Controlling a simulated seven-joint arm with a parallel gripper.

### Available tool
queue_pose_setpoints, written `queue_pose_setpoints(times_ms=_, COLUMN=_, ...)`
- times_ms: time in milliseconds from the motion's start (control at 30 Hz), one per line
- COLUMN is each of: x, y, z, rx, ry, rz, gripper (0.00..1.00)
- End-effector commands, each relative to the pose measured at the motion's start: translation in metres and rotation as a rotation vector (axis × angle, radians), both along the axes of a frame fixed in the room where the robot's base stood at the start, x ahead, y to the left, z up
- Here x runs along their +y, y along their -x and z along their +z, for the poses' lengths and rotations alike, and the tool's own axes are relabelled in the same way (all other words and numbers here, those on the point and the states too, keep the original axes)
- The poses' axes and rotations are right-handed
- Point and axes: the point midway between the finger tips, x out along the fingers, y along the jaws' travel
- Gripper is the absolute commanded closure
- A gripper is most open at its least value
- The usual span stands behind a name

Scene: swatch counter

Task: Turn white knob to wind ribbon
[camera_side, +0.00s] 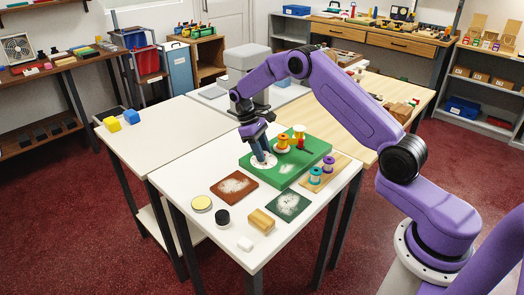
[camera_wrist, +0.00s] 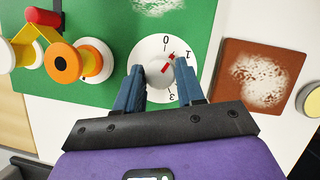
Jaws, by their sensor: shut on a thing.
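The white knob (camera_wrist: 160,73) sits at the middle of a round white dial (camera_wrist: 151,50) with printed numbers, on a green board (camera_wrist: 110,20). A red mark on the knob points up and right, between the 0 and the 1. My gripper (camera_wrist: 160,80) is shut on the knob, with one blue finger on each side. In the side view my gripper (camera_side: 263,158) reaches down to the dial and hides most of the knob. An orange and white spool (camera_wrist: 62,62) stands on the board left of the dial. A yellow strip and a red part are beside it.
A wooden rack (camera_side: 318,180) with teal and purple spools lies beside the board. A brown swatch (camera_side: 234,186), a dark green swatch (camera_side: 288,205), a yellow-topped tin (camera_side: 201,203), a black-and-white round item (camera_side: 222,218) and a wooden block (camera_side: 261,221) lie at the table's front.

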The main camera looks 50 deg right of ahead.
Motion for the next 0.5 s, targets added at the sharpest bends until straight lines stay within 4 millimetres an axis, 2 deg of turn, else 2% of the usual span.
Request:
queue_pose_setpoints(times_ms=200, x=-0.0007, y=-0.0002, z=0.0004, rx=0.001, ry=-0.001, rz=-0.175, gripper=0.92)
queue_pose_setpoints(times_ms=500, x=-0.0016, y=-0.0004, z=0.0006, rx=0.000, ry=0.000, rz=-0.337, gripper=0.92)
